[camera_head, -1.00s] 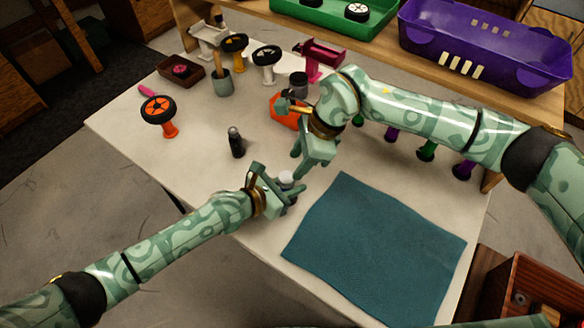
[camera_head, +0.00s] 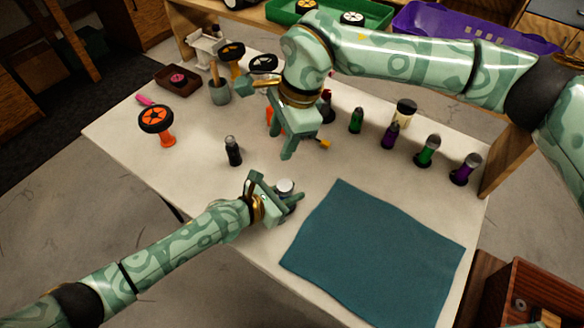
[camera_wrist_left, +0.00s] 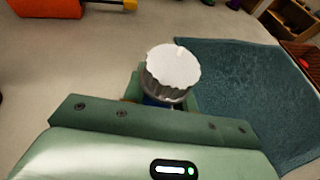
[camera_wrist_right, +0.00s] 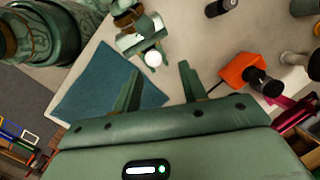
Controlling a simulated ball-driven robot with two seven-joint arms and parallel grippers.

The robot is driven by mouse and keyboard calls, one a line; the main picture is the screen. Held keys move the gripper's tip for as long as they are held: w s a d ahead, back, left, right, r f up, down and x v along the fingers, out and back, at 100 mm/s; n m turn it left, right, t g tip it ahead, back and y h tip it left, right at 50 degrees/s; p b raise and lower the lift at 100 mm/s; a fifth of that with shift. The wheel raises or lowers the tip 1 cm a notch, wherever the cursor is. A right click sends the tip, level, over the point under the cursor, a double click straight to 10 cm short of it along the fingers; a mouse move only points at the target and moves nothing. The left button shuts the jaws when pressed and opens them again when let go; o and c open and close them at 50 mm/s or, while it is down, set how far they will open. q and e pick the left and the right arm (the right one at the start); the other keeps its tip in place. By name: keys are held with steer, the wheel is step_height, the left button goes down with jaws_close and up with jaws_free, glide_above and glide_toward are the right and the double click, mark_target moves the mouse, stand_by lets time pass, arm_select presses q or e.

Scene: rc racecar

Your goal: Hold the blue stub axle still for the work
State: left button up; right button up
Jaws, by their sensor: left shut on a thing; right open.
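The stub axle shows as a white ridged cap (camera_wrist_left: 172,68) on a grey body, with a little blue (camera_wrist_left: 152,101) below it, in the left wrist view. It stands upright at my left gripper (camera_head: 291,200), which is shut on it low over the table. The fingers hide most of its lower part. In the head view its pale top (camera_head: 285,186) shows between the fingers. My right gripper (camera_wrist_right: 161,86) is open and empty, above the table and beyond the left gripper. In the right wrist view the white cap (camera_wrist_right: 153,58) lies beyond its fingers.
A teal mat (camera_head: 375,250) lies right of the left gripper. A dark bottle (camera_head: 233,151) stands to its left. An orange block (camera_wrist_right: 244,72) lies behind the right gripper. Several green and purple bottles (camera_head: 426,151) line the right side. An orange wheel stand (camera_head: 157,121) is at left.

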mark_target(284, 185)
steer(key=f+n+h, duration=0.1)
steer(key=f+n, duration=0.2)
steer(key=f, duration=0.1)
steer(key=f+n+h, duration=0.1)
steer(key=f+n, duration=0.1)
steer(key=f, duration=0.3)
steer(key=f+n+h, duration=0.1)
steer(key=f+n, duration=0.2)
steer(key=f, duration=0.2)
steer(key=shift+s+f+n, duration=0.1)
steer(key=shift+s+n, duration=0.2)
steer(key=c, duration=0.7)
